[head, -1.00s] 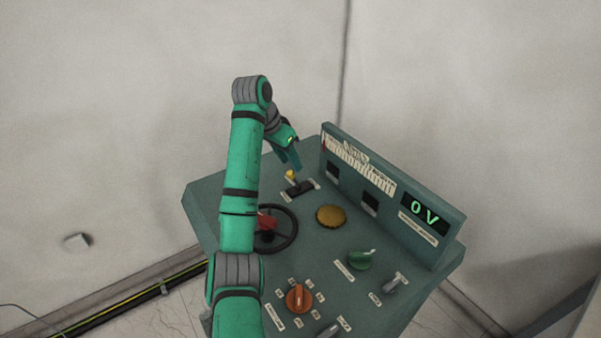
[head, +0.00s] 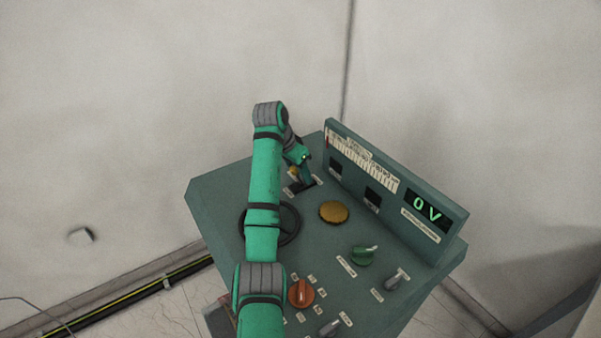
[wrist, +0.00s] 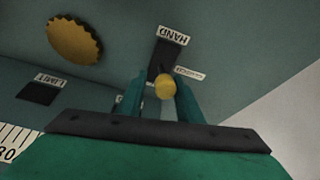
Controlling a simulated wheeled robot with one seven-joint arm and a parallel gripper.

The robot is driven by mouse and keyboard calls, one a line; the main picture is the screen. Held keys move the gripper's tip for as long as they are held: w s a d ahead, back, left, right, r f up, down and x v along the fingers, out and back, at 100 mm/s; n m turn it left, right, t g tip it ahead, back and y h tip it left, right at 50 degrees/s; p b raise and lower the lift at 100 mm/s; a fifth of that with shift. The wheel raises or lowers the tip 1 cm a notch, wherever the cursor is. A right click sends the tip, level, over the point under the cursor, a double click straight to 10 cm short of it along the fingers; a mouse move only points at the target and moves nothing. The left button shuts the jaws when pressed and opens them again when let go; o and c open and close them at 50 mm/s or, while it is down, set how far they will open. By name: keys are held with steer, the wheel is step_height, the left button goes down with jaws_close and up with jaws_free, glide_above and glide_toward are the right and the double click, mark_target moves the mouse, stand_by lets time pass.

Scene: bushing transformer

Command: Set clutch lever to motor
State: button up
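In the head view the knob (head: 293,174) is partly hidden by my arm. My gripper (wrist: 163,98) is open, with one finger on each side of the knob. A gap shows between the left finger and the knob; contact on the right side is unclear. In the head view my gripper (head: 307,182) is low over the slot. The label at the slot's other end is mostly hidden.
The green console (head: 225,192) carries a black handwheel (head: 291,224), partly behind my arm, a brass knob (head: 334,212), a green knob (head: 362,256) and an orange knob (head: 300,293). An upright panel (head: 395,196) reading "0 V" stands close to my gripper's right.

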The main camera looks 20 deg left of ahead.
jaws_close()
steer(key=shift+w, duration=0.1)
steer(key=shift+d+f, duration=0.15)
steer(key=shift+d, duration=0.15)
stand_by(0.8)
steer(key=shift+o, duration=1.3)
jaws_free()
steer(key=shift+a, duration=0.1)
steer(key=shift+s+a+r, duration=0.15)
steer(key=shift+s+r, duration=0.05)
steer(key=shift+r, duration=0.25)
steer(key=v, duration=1)
